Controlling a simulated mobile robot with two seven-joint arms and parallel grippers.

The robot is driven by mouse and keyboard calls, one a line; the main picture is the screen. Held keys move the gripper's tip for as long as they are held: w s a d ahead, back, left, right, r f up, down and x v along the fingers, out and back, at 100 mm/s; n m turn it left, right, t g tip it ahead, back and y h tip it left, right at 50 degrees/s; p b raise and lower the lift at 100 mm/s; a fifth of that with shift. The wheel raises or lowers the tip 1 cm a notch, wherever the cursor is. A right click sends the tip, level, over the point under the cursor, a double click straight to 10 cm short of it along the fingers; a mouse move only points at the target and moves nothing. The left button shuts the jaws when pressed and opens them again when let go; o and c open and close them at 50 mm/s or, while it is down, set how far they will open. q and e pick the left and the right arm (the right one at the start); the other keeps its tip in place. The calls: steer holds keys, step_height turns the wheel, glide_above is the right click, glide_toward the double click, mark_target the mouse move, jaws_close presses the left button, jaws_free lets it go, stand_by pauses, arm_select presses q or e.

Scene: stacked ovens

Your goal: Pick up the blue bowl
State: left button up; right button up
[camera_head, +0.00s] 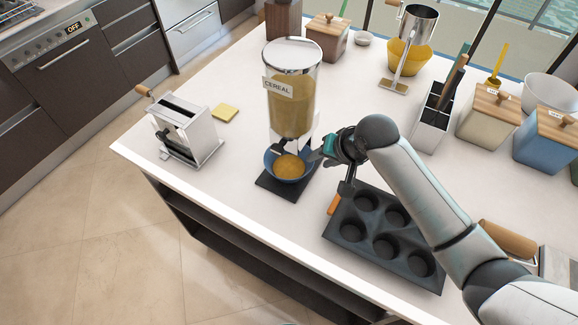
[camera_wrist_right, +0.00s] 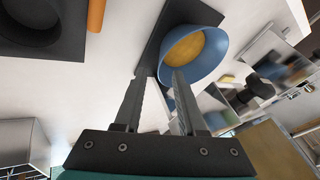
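The blue bowl (camera_head: 290,180) stands upright under the spout of the cereal dispenser (camera_head: 291,100), with yellow-brown cereal in it. It rests on the dispenser's dark base (camera_head: 268,187). My right gripper (camera_head: 320,155) is at the bowl's right side, close to its rim. In the right wrist view, the two fingers (camera_wrist_right: 163,74) are apart, with the bowl (camera_wrist_right: 213,60) just beyond their tips. One fingertip overlaps the bowl's edge in the picture; I cannot tell whether it touches. My left gripper is not in view.
A dark muffin tin (camera_head: 370,262) lies below my right arm, with an orange object (camera_head: 334,204) beside it. Canisters (camera_head: 488,117) stand at right. The counter's front left is clear.

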mark_target(289, 165)
steer(key=shift+x, duration=0.95)
steer(key=shift+b+x, duration=0.65)
steer(key=shift+x, duration=1.9)
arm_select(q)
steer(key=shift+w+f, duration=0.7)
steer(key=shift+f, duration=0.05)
arm_select(e)
steer(key=shift+w+r, duration=0.1)
steer(key=shift+w, duration=0.1)
jaws_close()
